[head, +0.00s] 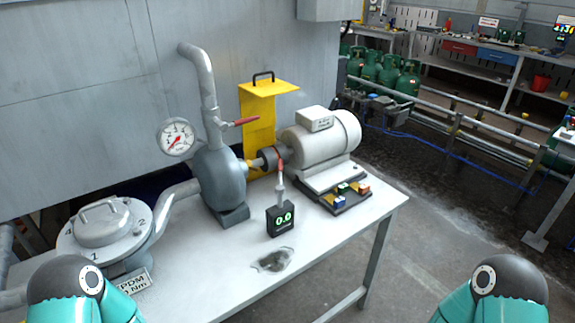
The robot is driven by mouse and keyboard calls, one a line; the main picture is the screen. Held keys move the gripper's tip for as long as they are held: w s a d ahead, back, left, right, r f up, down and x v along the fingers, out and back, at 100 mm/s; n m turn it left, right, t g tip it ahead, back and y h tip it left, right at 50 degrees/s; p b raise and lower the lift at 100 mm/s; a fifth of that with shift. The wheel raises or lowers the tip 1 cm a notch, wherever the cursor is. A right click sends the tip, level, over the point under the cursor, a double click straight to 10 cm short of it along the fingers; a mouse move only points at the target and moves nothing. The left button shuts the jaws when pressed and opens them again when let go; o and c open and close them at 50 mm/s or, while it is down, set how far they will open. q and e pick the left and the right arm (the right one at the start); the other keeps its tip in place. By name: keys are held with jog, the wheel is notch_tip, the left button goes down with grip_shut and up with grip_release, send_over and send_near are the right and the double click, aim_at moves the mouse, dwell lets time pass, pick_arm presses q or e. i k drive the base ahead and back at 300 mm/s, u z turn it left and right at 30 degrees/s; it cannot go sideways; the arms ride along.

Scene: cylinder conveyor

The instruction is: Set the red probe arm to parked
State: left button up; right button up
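A black gauge box with a green 0.0 readout (281,220) stands on the white table (215,270). A thin grey stem rises from it, and a small red arm (279,160) sits at its top, beside the shaft coupling (268,157) between pump and motor. The red arm looks roughly upright and close to the coupling; I cannot tell whether it touches. A separate red lever (243,121) sticks out from the vertical pipe. Only upper parts of my two teal arms show at the bottom corners; neither gripper is in view.
The grey pump (220,180), the motor (325,137) and a yellow guard (257,120) crowd around the gauge. A tray with small coloured blocks (342,197) lies to its right. A dark puddle (272,260) is in front, with bare tabletop around it.

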aim_at(279, 189)
jog(key=u, duration=0.9)
jog(key=i, duration=0.15)
jog(key=z, duration=2.35)
jog(key=k, duration=1.7)
jog(key=u, duration=0.35)
jog(key=i, duration=1)
jog(key=u, duration=0.05)
